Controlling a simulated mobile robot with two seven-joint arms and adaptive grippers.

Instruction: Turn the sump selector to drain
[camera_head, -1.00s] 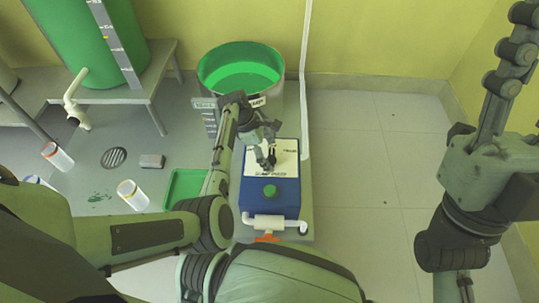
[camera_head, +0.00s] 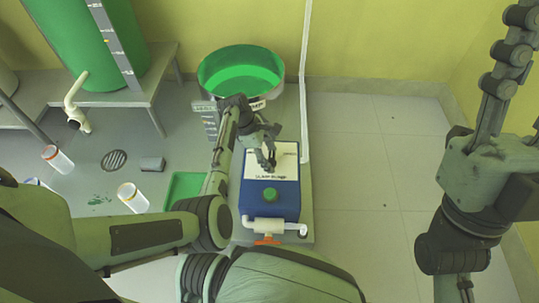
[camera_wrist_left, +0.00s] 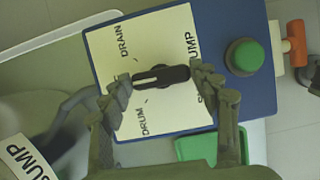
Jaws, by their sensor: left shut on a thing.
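The sump selector is a black bar handle (camera_wrist_left: 162,77) with a white mark on a white label plate (camera_wrist_left: 110,60). In the left wrist view its mark points left, between the printed words DRAIN and DRUM. My left gripper (camera_wrist_left: 162,92) is shut on the selector, one finger at each end of the bar. In the head view the left gripper (camera_head: 266,162) is over the plate on the blue pump box (camera_head: 270,207) and hides most of the handle. My right gripper (camera_head: 490,150) is raised at the right, partly cut off, empty as far as visible.
A green button (camera_head: 269,195) is on the box, near the selector. White pipe with an orange valve handle (camera_head: 267,240) is at its front. A green-filled drum (camera_head: 241,72) stands behind, a green tray (camera_head: 186,187) left. The floor at right is clear.

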